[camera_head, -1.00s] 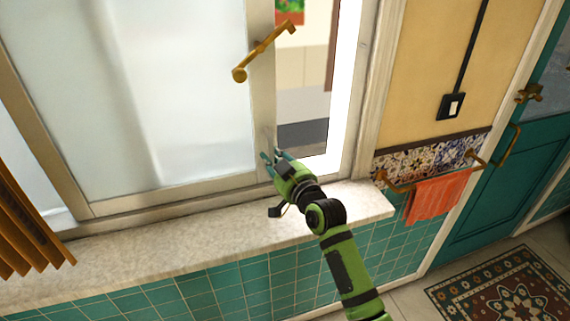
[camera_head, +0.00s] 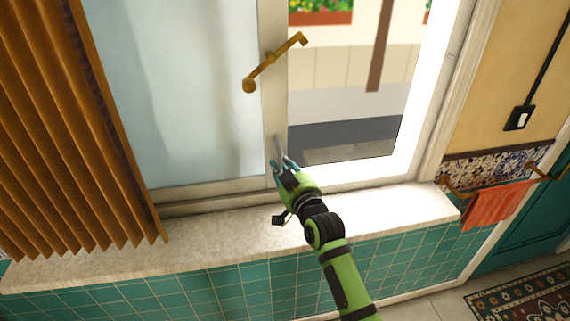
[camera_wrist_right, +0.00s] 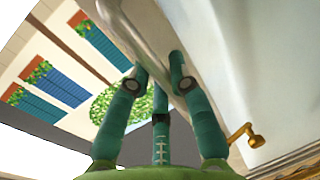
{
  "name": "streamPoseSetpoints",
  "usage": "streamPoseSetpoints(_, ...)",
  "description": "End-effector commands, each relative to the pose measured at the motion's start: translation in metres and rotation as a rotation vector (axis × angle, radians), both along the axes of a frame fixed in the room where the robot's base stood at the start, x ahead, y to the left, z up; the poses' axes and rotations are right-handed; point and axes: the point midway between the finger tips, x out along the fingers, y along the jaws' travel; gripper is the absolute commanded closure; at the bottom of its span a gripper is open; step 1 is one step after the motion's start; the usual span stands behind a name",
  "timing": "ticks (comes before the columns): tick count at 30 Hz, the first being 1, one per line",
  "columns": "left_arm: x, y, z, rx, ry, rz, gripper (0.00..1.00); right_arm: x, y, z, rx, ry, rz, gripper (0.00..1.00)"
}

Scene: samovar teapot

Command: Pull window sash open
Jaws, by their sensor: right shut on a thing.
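The window sash (camera_head: 205,100) has a pale frosted pane and a white frame, and stands partly open, with a clear gap on its right showing the street outside. A brass latch handle (camera_head: 272,63) is on its right stile, and it also shows in the right wrist view (camera_wrist_right: 246,134). My right gripper (camera_head: 281,164) is at the lower part of that stile, below the latch. In the right wrist view its teal fingers (camera_wrist_right: 155,85) are closed around a pale pull on the sash edge. The left gripper is out of view.
A brown pleated curtain (camera_head: 75,120) hangs over the left of the window. A stone sill (camera_head: 230,235) runs below the sash, above teal tiles. An orange towel (camera_head: 495,205) hangs on a rail at right, below a light switch (camera_head: 519,117).

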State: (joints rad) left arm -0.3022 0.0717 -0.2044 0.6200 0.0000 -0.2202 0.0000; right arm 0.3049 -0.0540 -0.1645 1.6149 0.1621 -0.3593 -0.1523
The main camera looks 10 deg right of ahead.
Motion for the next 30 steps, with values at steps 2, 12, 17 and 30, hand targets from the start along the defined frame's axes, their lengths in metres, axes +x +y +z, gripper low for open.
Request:
streamPoseSetpoints(2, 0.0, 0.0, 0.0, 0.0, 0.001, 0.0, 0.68, 0.0, 0.002, 0.0, 0.003, -0.001, 0.003, 1.0)
streamPoseSetpoints(12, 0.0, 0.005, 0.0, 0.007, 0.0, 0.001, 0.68, 0.0, 0.001, 0.001, 0.002, -0.001, 0.002, 0.54)
streamPoseSetpoints(17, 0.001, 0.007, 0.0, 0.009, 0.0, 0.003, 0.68, 0.0, 0.001, 0.001, 0.001, -0.002, 0.001, 0.54)
streamPoseSetpoints(30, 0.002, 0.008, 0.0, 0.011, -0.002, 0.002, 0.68, -0.048, -0.011, -0.001, -0.001, 0.0, 0.001, 0.54)
